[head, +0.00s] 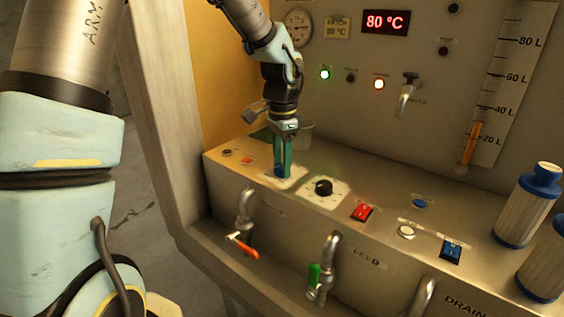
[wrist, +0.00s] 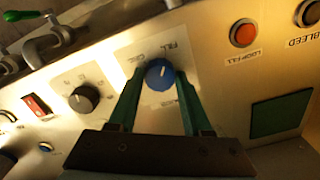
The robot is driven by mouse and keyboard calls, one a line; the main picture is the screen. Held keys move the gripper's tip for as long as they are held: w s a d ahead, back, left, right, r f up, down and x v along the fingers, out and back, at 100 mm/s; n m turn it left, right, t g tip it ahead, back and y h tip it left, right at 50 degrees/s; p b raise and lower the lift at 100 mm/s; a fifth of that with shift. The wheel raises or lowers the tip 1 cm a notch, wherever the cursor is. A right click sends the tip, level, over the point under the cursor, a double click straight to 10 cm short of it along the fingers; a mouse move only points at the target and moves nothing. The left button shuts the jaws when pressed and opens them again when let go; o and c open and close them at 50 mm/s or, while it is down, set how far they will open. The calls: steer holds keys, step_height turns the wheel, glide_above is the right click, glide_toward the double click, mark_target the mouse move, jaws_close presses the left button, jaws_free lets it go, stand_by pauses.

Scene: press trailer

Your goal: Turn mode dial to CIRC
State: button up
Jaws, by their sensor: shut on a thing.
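The mode dial, a blue round knob (wrist: 158,75) on a pale plate, sits between the green fingers of my gripper (wrist: 161,82) in the wrist view. Its white pointer line tilts up and slightly right, toward the word that looks like FILL. A second word, which looks like CIRC, is printed to the left of it; lower lettering is partly hidden by the fingers. In the head view my gripper (head: 282,160) points down onto the panel, shut on the blue knob (head: 280,173), which is mostly hidden.
A black dial (head: 324,187) and a red rocker switch (head: 362,213) lie to the right on the panel. An orange-red LOOP FILL button (wrist: 243,34) is on the other side. Taps (head: 244,210) stand along the front.

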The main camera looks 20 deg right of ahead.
jaws_close()
steer(key=shift+n, duration=0.3)
steer(key=n+b, duration=0.1)
steer(key=n, duration=0.3)
steer(key=shift+d+n, duration=0.1)
steer(key=shift+n, duration=0.2)
steer(key=n, duration=0.4)
steer(key=shift+n, duration=2.4)
steer(key=o, duration=1)
jaws_free()
